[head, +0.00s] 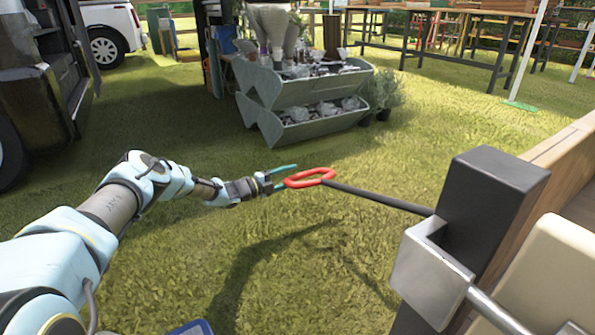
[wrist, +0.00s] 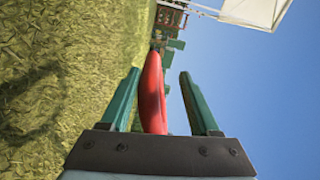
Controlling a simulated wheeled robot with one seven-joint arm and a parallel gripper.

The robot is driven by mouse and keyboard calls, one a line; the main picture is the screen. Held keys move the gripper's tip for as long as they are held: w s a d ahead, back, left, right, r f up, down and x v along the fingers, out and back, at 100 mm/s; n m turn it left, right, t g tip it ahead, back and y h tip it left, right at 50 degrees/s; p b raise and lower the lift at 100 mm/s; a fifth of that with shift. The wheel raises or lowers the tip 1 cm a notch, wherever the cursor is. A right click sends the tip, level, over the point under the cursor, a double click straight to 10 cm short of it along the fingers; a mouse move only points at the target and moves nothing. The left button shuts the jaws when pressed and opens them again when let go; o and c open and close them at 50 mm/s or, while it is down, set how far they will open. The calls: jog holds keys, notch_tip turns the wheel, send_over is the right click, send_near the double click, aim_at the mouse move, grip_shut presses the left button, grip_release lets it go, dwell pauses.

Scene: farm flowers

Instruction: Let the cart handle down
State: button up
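The cart handle is a red loop (head: 311,178) on the end of a dark rod (head: 380,199). The rod sticks out from the cart's black post (head: 490,200), clear of the grass and roughly level. My gripper (head: 288,177) is at the far end of the red loop, with its two green fingers apart. In the wrist view the red loop (wrist: 152,95) lies between the fingers of my gripper (wrist: 159,72). It is close to the left finger, with a clear gap to the right finger. Whether it touches the left finger I cannot tell.
The cart's wooden side (head: 560,150) and a metal bracket (head: 430,275) are at the right. A grey-green tiered planter stand (head: 300,125) stands behind the handle. A vehicle with an open door (head: 85,45) is at the left. The grass under the handle is free.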

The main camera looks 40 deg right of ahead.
jog(key=a+p, duration=0.2)
jog(key=a, duration=0.4)
jog(key=shift+w+a, duration=0.15)
jog(key=shift+a, duration=0.25)
